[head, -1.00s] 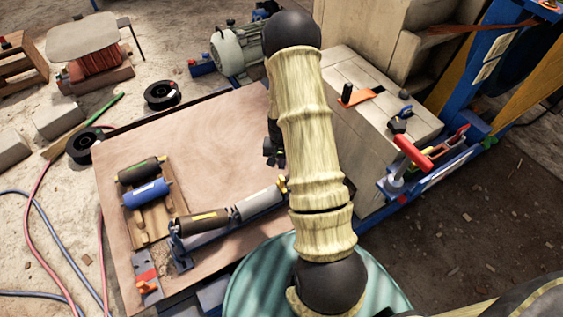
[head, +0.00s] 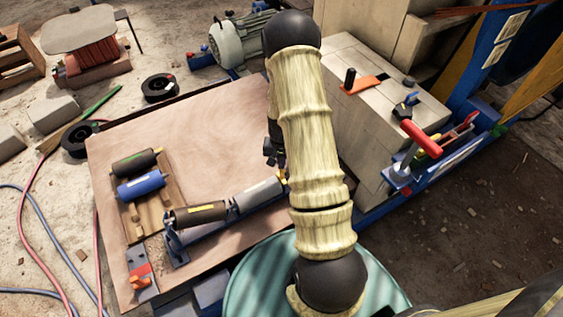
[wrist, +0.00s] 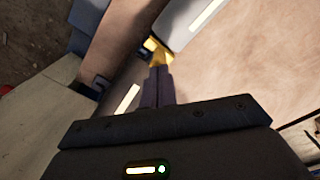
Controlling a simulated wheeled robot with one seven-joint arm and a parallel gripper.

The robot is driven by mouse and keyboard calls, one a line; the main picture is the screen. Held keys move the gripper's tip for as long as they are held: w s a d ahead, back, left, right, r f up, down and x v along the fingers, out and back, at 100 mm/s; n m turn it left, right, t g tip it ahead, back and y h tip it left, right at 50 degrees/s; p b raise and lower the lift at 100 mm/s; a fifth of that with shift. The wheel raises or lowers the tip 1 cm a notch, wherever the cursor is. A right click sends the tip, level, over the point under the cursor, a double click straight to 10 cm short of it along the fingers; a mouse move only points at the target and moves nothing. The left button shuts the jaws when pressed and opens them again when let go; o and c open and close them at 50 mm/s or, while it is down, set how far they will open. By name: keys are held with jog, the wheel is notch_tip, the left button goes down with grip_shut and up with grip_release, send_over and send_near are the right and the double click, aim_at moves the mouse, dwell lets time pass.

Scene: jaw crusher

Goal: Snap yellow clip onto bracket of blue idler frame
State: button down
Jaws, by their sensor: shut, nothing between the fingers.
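The blue idler frame (head: 176,250) lies on the wooden board, bearing a dark roller with a yellow label (head: 200,213) and a grey roller (head: 258,194). A small yellow piece, apparently the yellow clip (head: 283,176), shows at the frame's right end, partly hidden by my arm. In the wrist view the yellow clip (wrist: 155,50) is just beyond my shut, empty gripper (wrist: 158,72), beside a pale grey roller (wrist: 188,22). I cannot tell whether the fingertips touch it or how it sits on the bracket. My arm hides most of my gripper in the head view.
A wooden rack (head: 150,217) holds a black roller (head: 136,161) and a blue roller (head: 142,186). A grey plate with red parts (head: 140,279) lies at the board's front left. A red-handled tool (head: 420,138) stands right of my arm. The board's middle (head: 205,145) is clear.

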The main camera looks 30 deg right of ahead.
jog(key=shift+f, duration=0.25)
jog(key=shift+r, duration=0.1)
notch_tip(320, 180, up, 3)
jog(key=shift+p, duration=1.25)
notch_tip(320, 180, up, 17)
jog(key=p, duration=0.3)
jog(key=shift+r, duration=0.15)
